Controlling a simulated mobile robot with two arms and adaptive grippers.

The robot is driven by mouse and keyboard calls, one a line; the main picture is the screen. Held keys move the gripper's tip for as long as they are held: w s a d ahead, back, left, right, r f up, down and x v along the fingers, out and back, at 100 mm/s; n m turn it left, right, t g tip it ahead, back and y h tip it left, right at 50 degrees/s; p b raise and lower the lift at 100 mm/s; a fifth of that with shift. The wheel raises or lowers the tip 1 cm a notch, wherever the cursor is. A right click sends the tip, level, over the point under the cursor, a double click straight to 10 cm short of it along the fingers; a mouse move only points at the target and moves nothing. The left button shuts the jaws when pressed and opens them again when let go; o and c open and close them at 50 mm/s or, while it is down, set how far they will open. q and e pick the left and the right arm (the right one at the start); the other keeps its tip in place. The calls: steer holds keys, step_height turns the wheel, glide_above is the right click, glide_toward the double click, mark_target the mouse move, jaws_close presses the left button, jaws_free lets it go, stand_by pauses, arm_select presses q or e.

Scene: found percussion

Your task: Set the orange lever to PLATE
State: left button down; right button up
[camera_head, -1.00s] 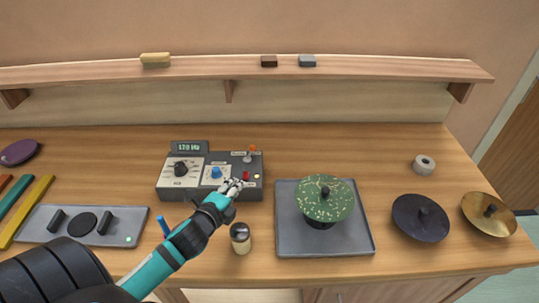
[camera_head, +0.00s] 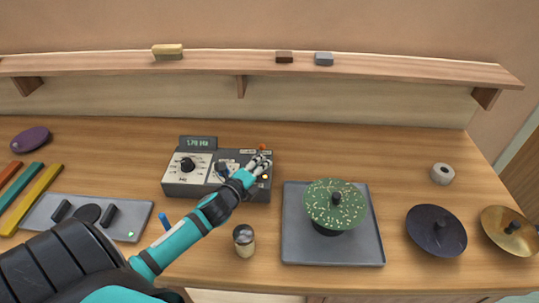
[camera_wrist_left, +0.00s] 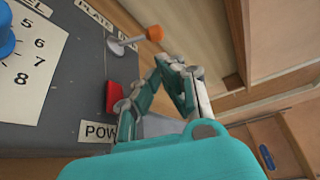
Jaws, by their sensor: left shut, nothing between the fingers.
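The orange lever (camera_head: 263,147) stands at the right end of the grey control box (camera_head: 180,190). In the left wrist view the lever (camera_wrist_left: 154,33) has a metal stem and an orange tip, leaning to the picture's right. A PLATE label (camera_wrist_left: 95,15) is beside its base, and a second label next to it is only partly readable. My left gripper (camera_head: 262,161) is over the box's right part, just in front of the lever. In the wrist view the gripper (camera_wrist_left: 180,67) is shut and empty, near the orange tip but apart from it. My right gripper is not in view.
A red POWER switch (camera_wrist_left: 115,96) is close beside the left fingers. The box also carries a black knob (camera_head: 187,165). A grey tray (camera_head: 295,245) with a green speckled disc (camera_head: 335,200) stands to the right, a shaker (camera_head: 244,240) in front. A shelf (camera_head: 220,62) runs behind.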

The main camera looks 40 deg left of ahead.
arm_select(q)
steer(key=w, duration=0.4)
steer(key=shift+a+f+p, duration=0.15)
steer(key=shift+f+p, duration=0.1)
steer(key=shift+p, duration=0.05)
steer(key=shift+w, duration=0.15)
steer(key=shift+w+f, duration=0.1)
steer(key=shift+w, duration=0.05)
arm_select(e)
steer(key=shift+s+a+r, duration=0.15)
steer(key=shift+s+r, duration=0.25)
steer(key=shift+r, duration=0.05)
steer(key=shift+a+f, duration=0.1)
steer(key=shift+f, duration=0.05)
